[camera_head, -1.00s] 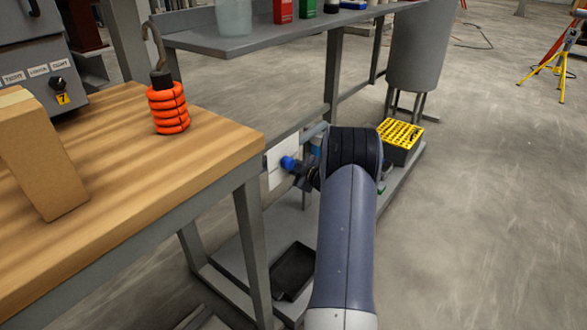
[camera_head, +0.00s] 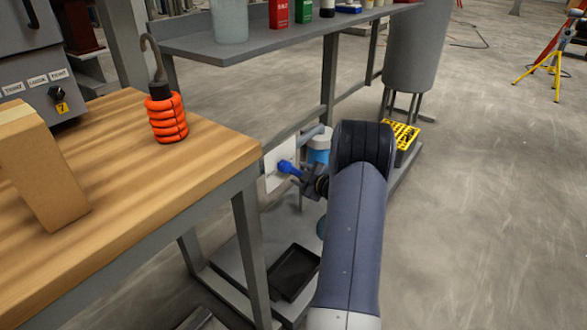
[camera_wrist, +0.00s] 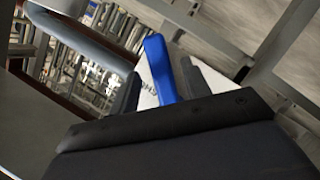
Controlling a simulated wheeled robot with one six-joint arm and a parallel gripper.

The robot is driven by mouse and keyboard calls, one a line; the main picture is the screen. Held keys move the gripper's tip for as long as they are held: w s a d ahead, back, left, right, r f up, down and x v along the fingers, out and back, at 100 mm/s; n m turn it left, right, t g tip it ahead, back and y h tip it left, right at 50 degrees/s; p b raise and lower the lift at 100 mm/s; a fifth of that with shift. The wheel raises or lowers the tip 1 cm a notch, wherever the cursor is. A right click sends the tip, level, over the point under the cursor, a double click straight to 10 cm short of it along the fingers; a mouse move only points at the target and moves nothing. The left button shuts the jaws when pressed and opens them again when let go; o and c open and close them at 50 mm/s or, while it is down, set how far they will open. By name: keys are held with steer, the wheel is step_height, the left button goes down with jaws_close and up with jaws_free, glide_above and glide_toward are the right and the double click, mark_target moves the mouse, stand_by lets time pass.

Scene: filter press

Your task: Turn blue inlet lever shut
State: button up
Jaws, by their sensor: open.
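The blue inlet lever (camera_head: 287,167) sticks out from a white plate (camera_head: 274,176) beside the workbench in the head view, slanting down to the right. In the wrist view the blue lever (camera_wrist: 160,68) stands up, slightly tilted, beyond the dark gripper body, with the white plate (camera_wrist: 148,97) behind it. My gripper (camera_head: 304,178) is open, with its tips close to the lever's right end. I cannot tell whether they touch it. My arm hides part of the area right of the gripper.
The wooden workbench (camera_head: 125,180) stands left, with an orange coil (camera_head: 166,118) on it. A grey shelf (camera_head: 270,37) runs above and behind the plate. A black tray (camera_head: 293,272) lies below, and a yellow-topped crate (camera_head: 401,135) is at right. Open floor lies right.

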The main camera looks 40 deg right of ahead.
mark_target(291, 171)
steer(key=p+v, duration=0.1)
steer(key=v, duration=0.4)
steer(key=shift+s, duration=0.15)
steer(key=b+x, duration=0.3)
steer(key=x, duration=0.7)
steer(key=shift+w+a+f, duration=0.1)
steer(key=shift+w+f, duration=0.05)
steer(key=shift+w, duration=0.25)
steer(key=shift+s, duration=0.1)
